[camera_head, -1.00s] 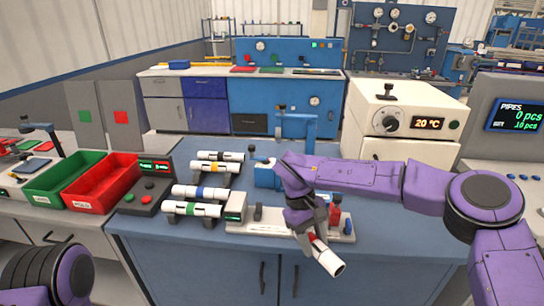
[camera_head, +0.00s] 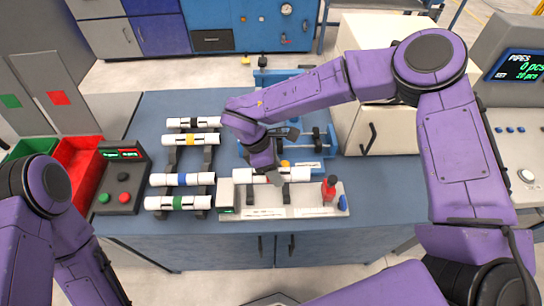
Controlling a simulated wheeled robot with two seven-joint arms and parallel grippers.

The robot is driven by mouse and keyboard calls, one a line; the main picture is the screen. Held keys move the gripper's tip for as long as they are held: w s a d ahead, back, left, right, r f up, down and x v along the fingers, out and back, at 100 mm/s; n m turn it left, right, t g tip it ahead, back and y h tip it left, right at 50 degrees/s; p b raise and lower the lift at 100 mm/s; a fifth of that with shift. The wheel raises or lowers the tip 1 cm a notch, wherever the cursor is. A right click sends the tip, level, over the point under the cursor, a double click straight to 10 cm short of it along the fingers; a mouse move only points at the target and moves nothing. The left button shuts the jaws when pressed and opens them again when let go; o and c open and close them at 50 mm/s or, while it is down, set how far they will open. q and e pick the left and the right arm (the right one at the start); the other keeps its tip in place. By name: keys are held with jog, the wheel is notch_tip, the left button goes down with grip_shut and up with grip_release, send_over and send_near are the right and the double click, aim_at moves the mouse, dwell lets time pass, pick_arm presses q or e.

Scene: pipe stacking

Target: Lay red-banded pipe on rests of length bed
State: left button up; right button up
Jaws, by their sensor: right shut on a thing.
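The white pipe (camera_head: 295,174) lies level, left to right, over the length bed (camera_head: 282,212). My right gripper (camera_head: 266,174) is shut around its middle, and the fingers hide its band. The bed is a pale plate with a dark-faced box (camera_head: 226,198) at its left end and a red part (camera_head: 329,188) near its right end. The pipe is at or just above the rests, which are mostly hidden; I cannot tell whether it touches them. My left arm shows at the lower left, but its gripper is out of view.
A rack to the left holds pipes with black, yellow (camera_head: 190,140), blue (camera_head: 183,180) and green (camera_head: 178,203) bands. A button box (camera_head: 123,180) and a red bin (camera_head: 78,165) stand farther left. A blue fixture (camera_head: 312,148) is behind the bed. The front table strip is clear.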

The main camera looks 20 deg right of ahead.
jog(key=shift+s+f+b, duration=0.55)
jog(key=shift+s+f, duration=0.25)
jog(key=shift+s, duration=0.1)
jog(key=b, duration=0.3)
send_over(275, 196)
jog(key=f, duration=0.5)
jog(key=shift+w+f, duration=0.2)
jog(key=shift+w, duration=0.15)
jog(key=shift+s+f+b, duration=0.4)
jog(key=shift+s+b, duration=0.05)
jog(key=shift+b, duration=0.25)
pick_arm(q)
jog(key=f, duration=0.2)
jog(key=s+f, duration=0.1)
jog(key=f, duration=0.2)
jog(key=shift+s+a+f, duration=0.1)
jog(key=shift+s+f, duration=0.15)
jog(key=shift+f, duration=0.1)
jog(key=shift+w, duration=0.15)
pick_arm(e)
jog(key=shift+w+f, duration=0.1)
jog(key=shift+w, duration=0.1)
jog(key=shift+s, duration=0.15)
pick_arm(q)
jog(key=shift+f, duration=0.3)
pick_arm(e)
jog(key=shift+f, duration=0.3)
